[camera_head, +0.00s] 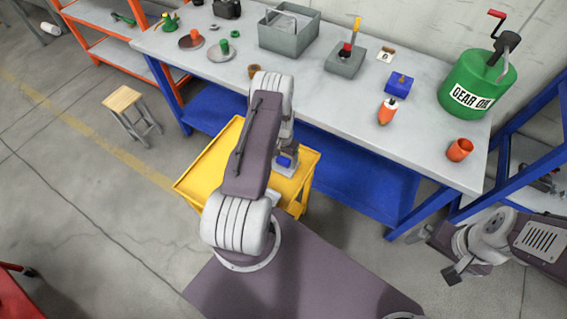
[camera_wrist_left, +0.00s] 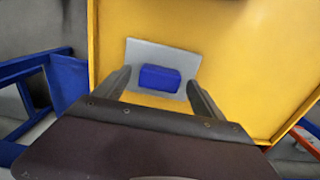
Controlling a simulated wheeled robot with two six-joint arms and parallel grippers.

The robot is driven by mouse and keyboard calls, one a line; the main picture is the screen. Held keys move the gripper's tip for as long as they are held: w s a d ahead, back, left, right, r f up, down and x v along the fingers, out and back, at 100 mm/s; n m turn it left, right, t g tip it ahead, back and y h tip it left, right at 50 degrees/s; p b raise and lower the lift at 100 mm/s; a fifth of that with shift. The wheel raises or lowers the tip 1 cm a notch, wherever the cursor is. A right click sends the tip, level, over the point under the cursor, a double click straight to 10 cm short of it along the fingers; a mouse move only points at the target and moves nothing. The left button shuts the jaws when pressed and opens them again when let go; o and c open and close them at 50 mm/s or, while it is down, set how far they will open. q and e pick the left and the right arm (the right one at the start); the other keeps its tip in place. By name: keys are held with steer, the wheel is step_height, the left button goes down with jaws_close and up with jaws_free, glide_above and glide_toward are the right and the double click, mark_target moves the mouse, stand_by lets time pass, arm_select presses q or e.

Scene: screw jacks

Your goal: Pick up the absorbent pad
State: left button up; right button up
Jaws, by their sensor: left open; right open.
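A flat grey square (camera_wrist_left: 142,52), which looks like the absorbent pad, lies on the yellow cart top (camera_wrist_left: 215,35). A blue block (camera_wrist_left: 160,78) rests on it. The blue block also shows in the head view (camera_head: 284,161), beside my left arm. My left gripper (camera_wrist_left: 159,77) is open and points down at the cart, with its fingers on either side of the blue block in the picture. I cannot tell its height above the pad. In the head view my left arm hides much of the cart. My right gripper (camera_head: 436,256) is open and empty at the lower right.
A grey workbench (camera_head: 330,125) with a blue frame stands behind the cart. It holds a green gear oil can (camera_head: 476,84), a grey toolbox (camera_head: 289,34), an orange bottle (camera_head: 387,112) and an orange cup (camera_head: 459,150). A wooden stool (camera_head: 123,99) stands left.

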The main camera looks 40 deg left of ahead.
mark_target(284, 159)
arm_select(q)
steer(key=shift+s+d+r, duration=0.1)
steer(key=c, duration=1.5)
steer(key=shift+r, duration=0.1)
step_height(284, 159, up, 4)
steer(key=shift+b, duration=0.45)
steer(key=w+d+r+b, duration=0.3)
steer(key=w+r, duration=0.3)
steer(key=w, duration=0.5)
steer(key=shift+d+r, duration=0.3)
steer(key=shift+r, duration=0.05)
